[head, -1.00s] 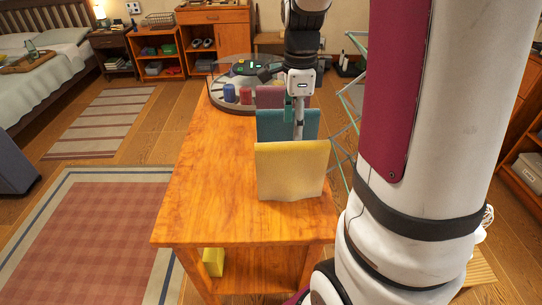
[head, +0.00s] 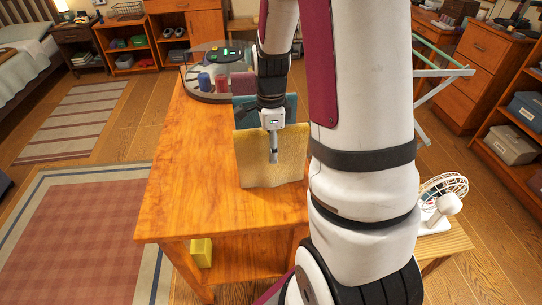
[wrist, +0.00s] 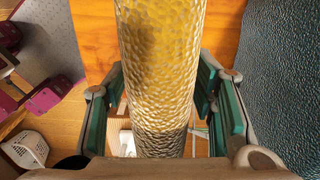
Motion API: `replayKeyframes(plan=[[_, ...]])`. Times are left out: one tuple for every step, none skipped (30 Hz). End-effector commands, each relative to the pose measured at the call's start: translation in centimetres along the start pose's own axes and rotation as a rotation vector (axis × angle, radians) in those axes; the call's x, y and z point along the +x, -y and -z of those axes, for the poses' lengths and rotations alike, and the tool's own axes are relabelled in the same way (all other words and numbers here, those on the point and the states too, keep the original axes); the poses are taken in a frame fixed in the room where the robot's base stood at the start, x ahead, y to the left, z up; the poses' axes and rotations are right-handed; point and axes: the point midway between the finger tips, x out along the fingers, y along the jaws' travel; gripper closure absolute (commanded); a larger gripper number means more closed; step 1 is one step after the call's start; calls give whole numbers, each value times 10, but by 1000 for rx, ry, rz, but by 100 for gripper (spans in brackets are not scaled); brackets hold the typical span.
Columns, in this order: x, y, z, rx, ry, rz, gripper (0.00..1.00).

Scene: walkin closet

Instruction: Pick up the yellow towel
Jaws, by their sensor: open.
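The yellow towel (head: 270,177) stands upright as a folded slab near the front right of the wooden table (head: 190,170). My gripper (head: 273,158) points down at it, overlapping its upper part in the head view. In the wrist view the towel (wrist: 160,60) runs down the middle between the two green-padded fingers of my gripper (wrist: 160,103). The fingers are open, with a gap visible on each side of the towel. The towel's lower part is shadowed, and my arm hides part of its surroundings in the head view.
A teal towel (head: 287,108) stands just behind the yellow one; it fills the right side of the wrist view (wrist: 285,75). A white fan (head: 440,203) stands on the right. The table's left half is bare.

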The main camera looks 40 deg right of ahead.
Motion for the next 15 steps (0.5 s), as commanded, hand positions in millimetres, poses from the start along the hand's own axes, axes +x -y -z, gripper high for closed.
replayKeyframes(plan=[[1, 0, 0, 1, 0, 0, 49], [1, 0, 0, 0, 0, 0, 49], [1, 0, 0, 0, 0, 0, 49], [1, 0, 0, 0, 0, 0, 49], [1, 0, 0, 1, 0, 0, 49], [1, 0, 0, 1, 0, 0, 49], [1, 0, 0, 1, 0, 0, 54], [1, 0, 0, 1, 0, 0, 60], [1, 0, 0, 1, 0, 0, 70], [1, 0, 0, 1, 0, 0, 76], [1, 0, 0, 1, 0, 0, 83], [1, 0, 0, 1, 0, 0, 92], [1, 0, 0, 1, 0, 0, 99], [1, 0, 0, 1, 0, 0, 100], [1, 0, 0, 1, 0, 0, 100]])
